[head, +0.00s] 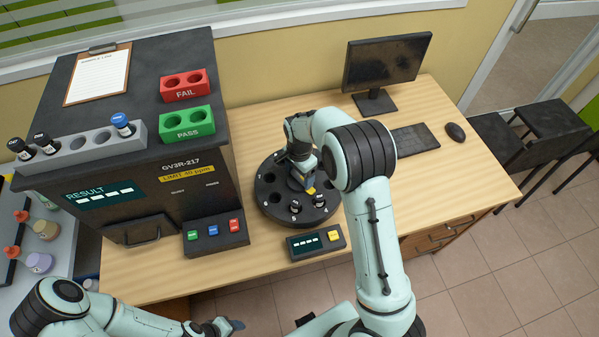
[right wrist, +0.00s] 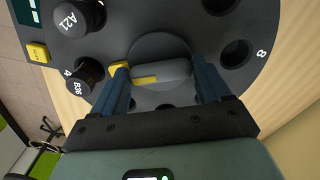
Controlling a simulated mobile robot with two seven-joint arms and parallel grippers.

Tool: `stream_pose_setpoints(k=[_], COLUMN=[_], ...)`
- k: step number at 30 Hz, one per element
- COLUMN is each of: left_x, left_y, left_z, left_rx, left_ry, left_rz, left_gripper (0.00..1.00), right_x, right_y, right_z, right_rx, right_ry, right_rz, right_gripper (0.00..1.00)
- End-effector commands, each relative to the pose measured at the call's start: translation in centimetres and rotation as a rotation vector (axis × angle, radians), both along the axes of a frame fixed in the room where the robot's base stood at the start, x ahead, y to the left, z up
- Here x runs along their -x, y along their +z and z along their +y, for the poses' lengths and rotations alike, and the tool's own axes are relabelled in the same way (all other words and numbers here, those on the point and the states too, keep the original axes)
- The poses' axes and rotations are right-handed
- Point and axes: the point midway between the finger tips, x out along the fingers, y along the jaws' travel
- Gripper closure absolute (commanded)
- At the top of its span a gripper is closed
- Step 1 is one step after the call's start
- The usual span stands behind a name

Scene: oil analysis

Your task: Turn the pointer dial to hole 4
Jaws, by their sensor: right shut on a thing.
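The pointer dial (right wrist: 160,72) is a grey bar knob with a yellow stripe and a yellow tip at the centre of the black round carousel (head: 268,209). My right gripper (right wrist: 163,82) is shut on the knob, with a blue finger at each end. In the right wrist view the yellow tip points left, roughly toward hole 4, which holds the vial B36 (right wrist: 84,76). Vial A21 (right wrist: 80,17) stands in the neighbouring hole. In the head view the gripper (head: 302,180) partly hides the dial. My left gripper (head: 228,326) is low at the bottom edge, its jaw opening unclear.
A small display box with a yellow button (head: 334,236) sits in front of the carousel. The analyser (head: 205,150) stands left, carrying a vial rack (head: 80,150), a green PASS block (head: 188,129) and a red FAIL block (head: 184,90). A monitor (head: 385,62) and keyboard (head: 414,139) are behind right.

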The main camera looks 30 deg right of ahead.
Motion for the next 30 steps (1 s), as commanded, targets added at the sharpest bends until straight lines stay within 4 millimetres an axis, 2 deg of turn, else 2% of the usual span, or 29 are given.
stream_pose_setpoints(k=[8, 20, 21, 23, 30], left_x=[-0.15, -0.16, -0.16, -0.16, -0.15], left_y=[0.17, 0.17, 0.17, 0.17, 0.17], left_z=[0.0, 0.0, 0.0, 0.0, 0.0], left_rx=[0.0, 0.0, 0.0, 0.0, 0.0], left_ry=[0.001, 0.0, 0.0, 0.0, 0.001], left_rz=[-0.002, -0.002, -0.002, -0.002, -0.002], left_gripper=[0.45, 0.45, 0.45, 0.45, 0.45], right_x=[-0.11, -0.12, -0.12, -0.11, -0.06], right_y=[0.17, 0.17, 0.17, 0.16, 0.15], right_z=[-0.08, -0.09, -0.09, -0.09, -0.05], right_rx=[0.0, 0.001, 0.001, 0.001, 0.001], right_ry=[-0.066, -0.072, -0.071, -0.071, -0.071], right_rz=[-0.003, -0.004, -0.004, -0.004, -0.002], right_gripper=[0.54, 0.54, 0.17, 0.0, 0.0])
